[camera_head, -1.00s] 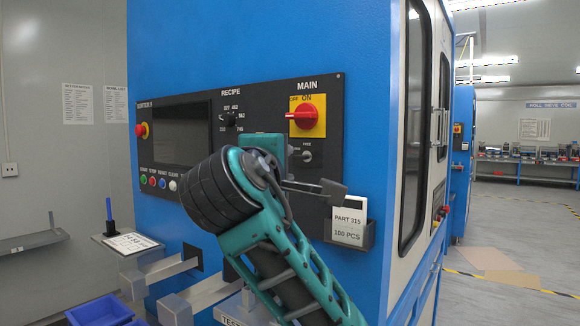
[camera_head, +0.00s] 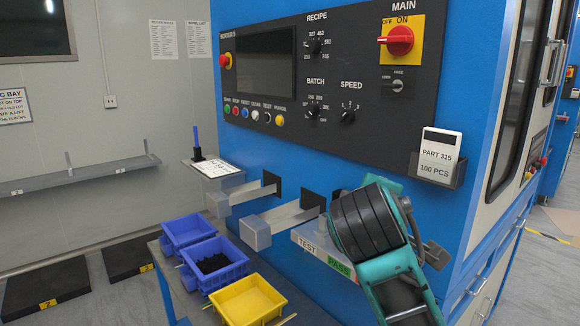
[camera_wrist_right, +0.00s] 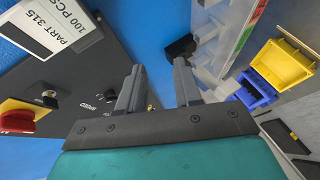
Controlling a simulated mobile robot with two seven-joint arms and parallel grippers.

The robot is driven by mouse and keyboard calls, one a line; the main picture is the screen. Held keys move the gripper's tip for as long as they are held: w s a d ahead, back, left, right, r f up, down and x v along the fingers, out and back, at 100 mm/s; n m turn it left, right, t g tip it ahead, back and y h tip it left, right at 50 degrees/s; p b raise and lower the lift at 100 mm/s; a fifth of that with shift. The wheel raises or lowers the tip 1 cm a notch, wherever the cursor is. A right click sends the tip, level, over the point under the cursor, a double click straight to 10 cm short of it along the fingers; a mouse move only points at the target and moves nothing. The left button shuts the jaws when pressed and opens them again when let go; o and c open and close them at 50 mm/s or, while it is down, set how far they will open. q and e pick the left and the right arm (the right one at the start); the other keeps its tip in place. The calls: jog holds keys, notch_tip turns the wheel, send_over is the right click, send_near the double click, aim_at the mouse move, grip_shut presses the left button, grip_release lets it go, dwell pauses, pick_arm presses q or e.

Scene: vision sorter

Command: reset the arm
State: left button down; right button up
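My right arm (camera_head: 372,222) reaches in from the lower right in the head view, in front of the blue machine's lower front. Its wrist covers part of the shelf marked TEST and PASS (camera_head: 322,258). My right gripper shows in the right wrist view (camera_wrist_right: 159,74), with its two dark fingers apart and nothing between them. In the head view only a dark end of this gripper shows, beside the wrist, below the PART 315 card holder (camera_head: 437,172). It looks clear of the control panel (camera_head: 330,80). My left gripper is in neither current view.
The panel carries a red MAIN switch (camera_head: 397,41), dials and several buttons. Two metal chutes (camera_head: 262,228) stick out over blue bins (camera_head: 188,228) and a yellow bin (camera_head: 247,300) on a stand. Floor shows at left.

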jog(key=s+d+f+m+g+y, duration=0.2)
jog(key=s+f, duration=0.3)
jog(key=f, duration=0.5)
jog(key=s+d+f+m+g+y, duration=0.1)
jog(key=s+f+m+g, duration=0.15)
jog(key=s+f, duration=0.6)
jog(key=s+d+f+m+g+y, duration=0.25)
jog(key=s+f+m+g, duration=0.2)
jog(key=s+f, duration=1)
jog(key=w+a+f+t+y, duration=0.1)
jog(key=w+a+f+t, duration=0.1)
jog(key=w+f+t, duration=0.4)
jog(key=shift+w+a+f+n+t, duration=0.2)
jog(key=shift+f+n+t, duration=0.1)
jog(key=shift+f+t, duration=0.3)
jog(key=shift+r+y, duration=0.1)
jog(key=shift+y, duration=0.15)
